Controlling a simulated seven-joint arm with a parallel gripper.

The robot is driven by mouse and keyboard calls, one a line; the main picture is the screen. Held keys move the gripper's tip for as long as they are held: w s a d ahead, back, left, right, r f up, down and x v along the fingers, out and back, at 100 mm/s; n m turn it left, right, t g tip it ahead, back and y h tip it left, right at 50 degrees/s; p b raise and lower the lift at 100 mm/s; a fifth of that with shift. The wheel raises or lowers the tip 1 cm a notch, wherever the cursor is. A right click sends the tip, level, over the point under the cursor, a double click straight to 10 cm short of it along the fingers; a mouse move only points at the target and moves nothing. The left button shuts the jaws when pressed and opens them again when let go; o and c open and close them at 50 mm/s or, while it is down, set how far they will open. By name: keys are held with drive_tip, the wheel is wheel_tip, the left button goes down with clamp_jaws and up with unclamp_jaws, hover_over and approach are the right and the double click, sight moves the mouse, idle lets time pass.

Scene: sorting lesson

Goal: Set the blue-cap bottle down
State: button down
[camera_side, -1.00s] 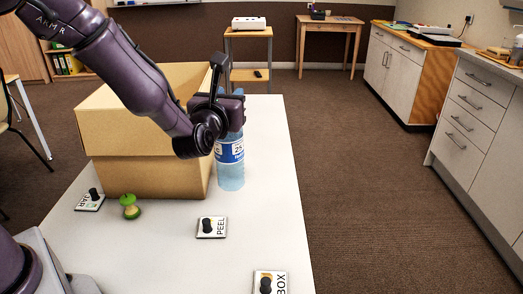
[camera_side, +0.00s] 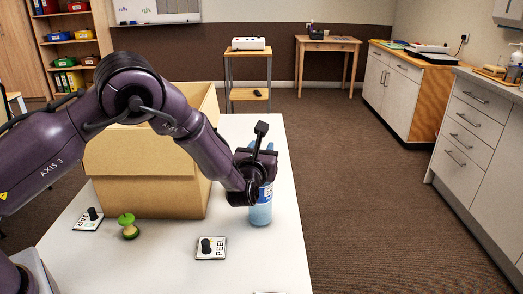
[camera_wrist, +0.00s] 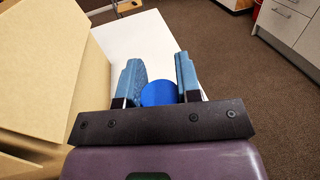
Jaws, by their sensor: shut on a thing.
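The bottle (camera_side: 261,212) is clear blue with a blue-and-white label and stands upright at the right of the white table, to the right of the cardboard box. Its base looks at table height, but I cannot tell whether it touches. My gripper (camera_side: 261,150) reaches over its upper part and hides its top in the side view. In the wrist view, the round blue cap (camera_wrist: 159,93) sits between the two blue fingers of my gripper (camera_wrist: 159,78), which is shut on the bottle.
The open cardboard box (camera_side: 150,178) stands left of the bottle. A PEEL sign (camera_side: 211,248) lies left of and nearer than the bottle. The table's right edge is close to the bottle.

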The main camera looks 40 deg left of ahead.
drive_tip(key=shift+f, duration=0.1)
drive_tip(key=shift+s+f, duration=0.1)
drive_tip(key=shift+f, duration=0.55)
drive_tip(key=c, duration=0.8)
unclamp_jaws()
drive_tip(key=shift+r, duration=0.1)
